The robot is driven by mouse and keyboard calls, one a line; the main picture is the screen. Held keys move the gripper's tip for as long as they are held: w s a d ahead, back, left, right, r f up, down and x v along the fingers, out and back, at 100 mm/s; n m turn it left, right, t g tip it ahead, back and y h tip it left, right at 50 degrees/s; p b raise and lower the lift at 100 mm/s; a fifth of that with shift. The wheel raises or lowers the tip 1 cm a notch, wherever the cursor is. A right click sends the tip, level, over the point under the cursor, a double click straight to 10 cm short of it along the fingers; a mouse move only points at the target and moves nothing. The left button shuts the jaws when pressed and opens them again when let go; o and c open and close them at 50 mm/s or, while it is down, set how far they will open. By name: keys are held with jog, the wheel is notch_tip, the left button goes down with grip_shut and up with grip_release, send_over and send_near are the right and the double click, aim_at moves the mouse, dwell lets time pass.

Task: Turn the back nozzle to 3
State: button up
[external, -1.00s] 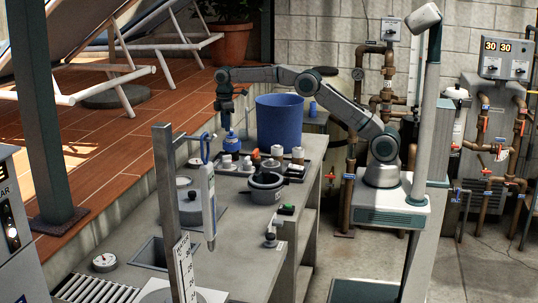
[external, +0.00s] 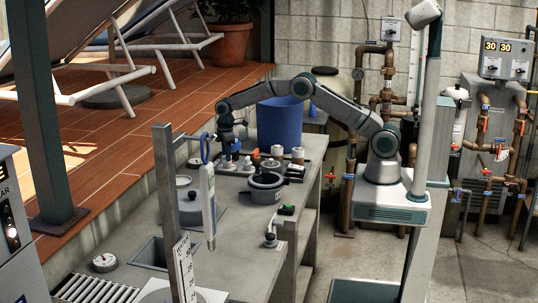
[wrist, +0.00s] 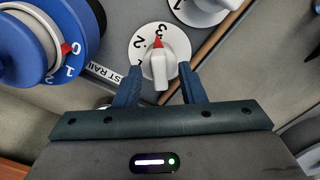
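In the wrist view, a white round dial (wrist: 172,45) with a raised grip bar and a red pointer lies ahead of my gripper (wrist: 158,82). The pointer is directed up, close to the 3. My fingers are open, one on each side of the bar's near end; contact is unclear. Another white dial (wrist: 205,8) is cut off at the top edge. Which one is the back nozzle is not clear. In the external view my gripper (external: 226,150) is low over the bench's far end.
A blue bucket (external: 279,123) stands behind the bench fittings. A white and blue hanging device (external: 208,200) is in front.

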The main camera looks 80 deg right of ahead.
grip_shut()
jog(key=shift+m+b, duration=0.3)
jog(key=shift+m, duration=0.5)
grip_release()
jog(key=shift+r, duration=0.1)
notch_tip(320, 180, up, 14)
jog(key=b, duration=0.1)
jog(key=shift+f, duration=0.2)
